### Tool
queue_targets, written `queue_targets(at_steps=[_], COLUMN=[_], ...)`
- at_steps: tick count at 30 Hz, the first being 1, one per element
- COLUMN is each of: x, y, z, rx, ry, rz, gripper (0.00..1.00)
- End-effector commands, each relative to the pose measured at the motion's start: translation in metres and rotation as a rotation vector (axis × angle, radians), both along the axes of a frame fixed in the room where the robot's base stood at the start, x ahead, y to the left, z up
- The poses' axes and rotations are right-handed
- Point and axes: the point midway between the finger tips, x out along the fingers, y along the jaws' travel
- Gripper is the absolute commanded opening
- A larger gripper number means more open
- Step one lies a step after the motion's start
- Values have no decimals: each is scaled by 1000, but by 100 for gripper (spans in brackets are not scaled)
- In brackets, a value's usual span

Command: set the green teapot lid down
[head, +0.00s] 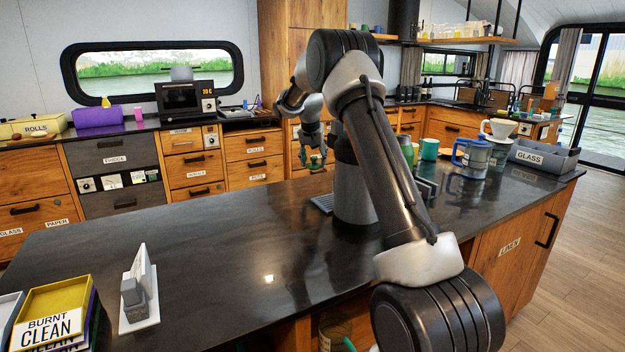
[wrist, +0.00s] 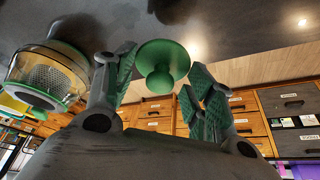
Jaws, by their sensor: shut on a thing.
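The green teapot lid (wrist: 163,60), a round disc with a knob, is between the fingertips of my gripper (wrist: 160,74) in the wrist view. The gripper is shut on it. In the head view my gripper (head: 314,153) is small and far off, near the island's back edge, with a bit of green at its tips. A glass vessel (wrist: 42,78) with a mesh strainer and green parts is beside the gripper at left in the wrist view. I cannot tell whether it is the teapot. The gap between lid and counter is unclear.
The dark island counter (head: 215,225) is largely bare at centre and left. A green mug (head: 429,149), a blue jug (head: 473,158) and a grey GLASS bin (head: 543,158) stand at right. A white stand (head: 143,300) and a yellow tray (head: 55,300) are front left.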

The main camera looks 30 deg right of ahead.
Motion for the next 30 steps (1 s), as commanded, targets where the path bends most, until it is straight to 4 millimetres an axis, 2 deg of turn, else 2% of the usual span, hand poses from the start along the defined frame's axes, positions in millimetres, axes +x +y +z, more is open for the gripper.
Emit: queue_targets(at_steps=[1,8,14,25,26,29,30], x=[-1,0,-1,0,0,0,0], y=[0,0,0,0,0,0,0], z=[-10,-31,-60,-65,-65,-64,-64], rx=[0,1,1,0,1,1,1], ry=[3,1,1,0,-1,-1,-1], rz=[-1,0,0,0,0,0,0], gripper=[36,36,36,36,58,76,76])
